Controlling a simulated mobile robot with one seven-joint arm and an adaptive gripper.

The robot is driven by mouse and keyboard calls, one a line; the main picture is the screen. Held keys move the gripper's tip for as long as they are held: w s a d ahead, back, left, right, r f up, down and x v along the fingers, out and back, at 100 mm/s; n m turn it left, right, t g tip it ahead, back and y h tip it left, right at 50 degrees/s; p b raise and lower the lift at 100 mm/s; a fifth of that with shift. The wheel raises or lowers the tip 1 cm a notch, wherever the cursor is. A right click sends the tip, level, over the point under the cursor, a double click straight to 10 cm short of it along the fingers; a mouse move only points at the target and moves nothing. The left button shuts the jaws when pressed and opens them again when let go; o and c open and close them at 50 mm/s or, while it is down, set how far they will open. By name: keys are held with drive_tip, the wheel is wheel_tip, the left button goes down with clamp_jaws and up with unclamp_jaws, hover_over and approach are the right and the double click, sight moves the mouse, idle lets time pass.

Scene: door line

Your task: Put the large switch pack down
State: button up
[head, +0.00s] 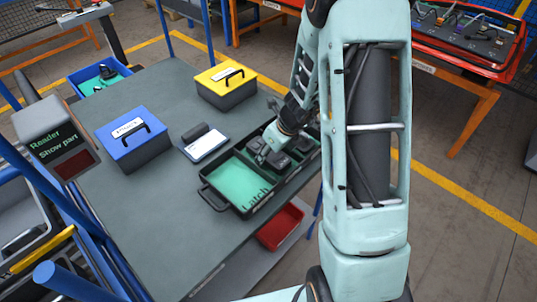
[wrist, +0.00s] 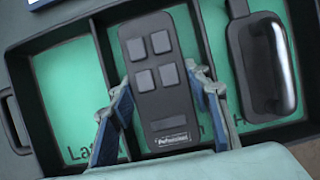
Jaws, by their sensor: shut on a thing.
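The large switch pack (wrist: 160,75) is a dark slab with four grey buttons and a small label at its near end. My gripper (wrist: 163,92) is shut on its two long sides in the wrist view. The pack is over the middle compartment of the black tray (wrist: 50,30), which has a green floor. I cannot tell whether it touches the floor. In the head view my gripper (head: 268,152) is over the tray (head: 250,211), and the arm partly hides the pack.
The left compartment (head: 240,182), marked "Latch", is empty. A dark handle part (wrist: 265,60) lies in the right compartment. A blue box (head: 140,148), a yellow box (head: 228,92) and a white-and-blue device (head: 206,147) stand on the grey table (head: 150,215). The table's front left is clear.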

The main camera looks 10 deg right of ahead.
drive_tip(key=shift+f, duration=0.1)
drive_tip(key=o, duration=1)
drive_tip(key=shift+r, duration=0.25)
drive_tip(key=p+v, duration=0.3)
drive_tip(key=v, duration=0.9)
drive_tip(key=shift+p, duration=0.3)
